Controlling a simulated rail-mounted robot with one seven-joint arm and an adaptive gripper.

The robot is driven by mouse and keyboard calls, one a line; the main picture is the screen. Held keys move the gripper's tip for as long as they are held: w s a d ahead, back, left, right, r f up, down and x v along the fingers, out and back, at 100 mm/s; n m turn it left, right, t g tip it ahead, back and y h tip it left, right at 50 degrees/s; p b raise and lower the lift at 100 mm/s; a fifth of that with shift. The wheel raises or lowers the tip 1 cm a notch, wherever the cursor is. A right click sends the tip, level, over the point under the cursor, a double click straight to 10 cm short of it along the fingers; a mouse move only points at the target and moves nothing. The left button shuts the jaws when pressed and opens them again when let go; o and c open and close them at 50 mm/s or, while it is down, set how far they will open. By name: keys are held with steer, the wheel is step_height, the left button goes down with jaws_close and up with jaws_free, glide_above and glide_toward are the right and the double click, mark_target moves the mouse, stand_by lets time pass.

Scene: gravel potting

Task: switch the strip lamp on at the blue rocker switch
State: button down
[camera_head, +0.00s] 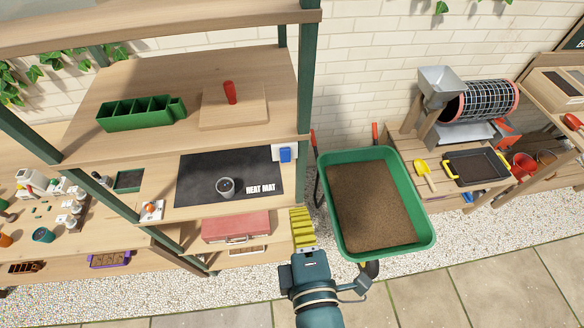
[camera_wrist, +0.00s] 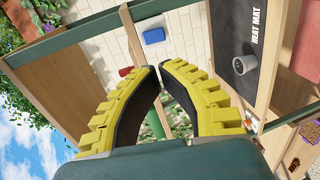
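The blue rocker switch (camera_head: 285,155) sits on a small white plate at the back right corner of the heat mat shelf, by the green post. In the wrist view the blue switch (camera_wrist: 154,35) shows against the pale brick wall, a little beyond my fingertips. My gripper (camera_head: 301,212) is in front of the shelf's right end, below the switch and apart from it. In the wrist view its yellow fingers (camera_wrist: 160,68) lean together with their tips about meeting, and nothing is held. I cannot make out the strip lamp in either view.
The upper shelf holds a green tray (camera_head: 141,113) and a board with a red handle (camera_head: 230,93). A green wheelbarrow (camera_head: 425,240) of soil stands close right of my gripper.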

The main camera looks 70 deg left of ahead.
mark_target(288, 162)
steer(key=p+x, duration=0.5)
steer(key=x, duration=0.8)
steer(key=shift+w+r, duration=0.1)
steer(key=shift+w+a, duration=0.1)
steer(key=shift+a, duration=0.3)
steer(key=shift+f, duration=0.25)
steer(key=shift+f, duration=0.1)
